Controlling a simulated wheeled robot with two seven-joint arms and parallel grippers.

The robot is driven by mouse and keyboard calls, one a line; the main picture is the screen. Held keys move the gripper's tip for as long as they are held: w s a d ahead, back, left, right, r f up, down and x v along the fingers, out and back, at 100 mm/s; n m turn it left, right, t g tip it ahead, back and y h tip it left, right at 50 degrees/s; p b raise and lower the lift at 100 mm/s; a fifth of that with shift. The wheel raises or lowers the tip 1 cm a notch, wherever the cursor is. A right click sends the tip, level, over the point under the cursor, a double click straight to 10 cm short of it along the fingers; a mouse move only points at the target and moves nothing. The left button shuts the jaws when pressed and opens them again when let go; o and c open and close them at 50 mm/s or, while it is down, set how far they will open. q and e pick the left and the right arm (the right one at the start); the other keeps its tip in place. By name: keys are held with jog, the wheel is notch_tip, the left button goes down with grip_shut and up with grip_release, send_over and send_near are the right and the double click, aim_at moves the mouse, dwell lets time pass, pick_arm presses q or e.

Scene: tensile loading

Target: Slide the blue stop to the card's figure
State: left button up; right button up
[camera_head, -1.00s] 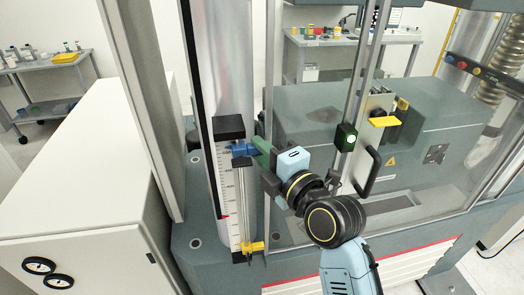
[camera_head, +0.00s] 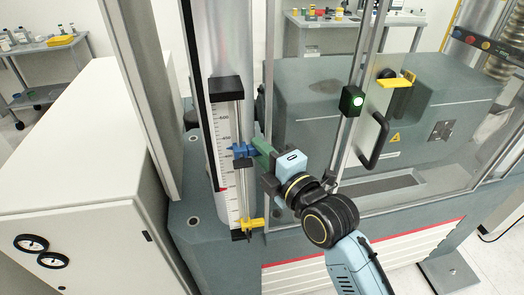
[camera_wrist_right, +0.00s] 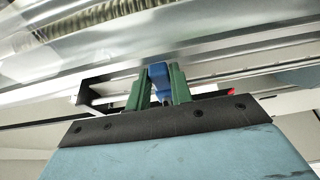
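The blue stop (camera_head: 241,151) sits on an upright rail beside a white printed scale (camera_head: 222,130), roughly midway between the black top block (camera_head: 226,86) and the yellow stop (camera_head: 252,224). My right gripper (camera_head: 261,149) reaches it from the right, its green fingers at the stop. In the right wrist view the blue stop (camera_wrist_right: 159,78) lies between the two green fingers (camera_wrist_right: 160,92), which appear closed on it. A red mark (camera_head: 221,189) shows on the scale below the stop. The scale's figures are too small to read surely. I cannot make out the card. My left gripper is out of view.
A clear guard panel with a black handle (camera_head: 375,141) and a green-lit box (camera_head: 351,100) stands right of the rail. A white cabinet (camera_head: 70,160) is at left. Metal columns stand close behind and left of the scale.

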jog(key=o, duration=0.4)
jog(key=shift+c, duration=0.2)
jog(key=b+v, duration=0.1)
jog(key=v, duration=1.2)
jog(key=shift+s, duration=0.2)
jog(key=shift+d, duration=0.15)
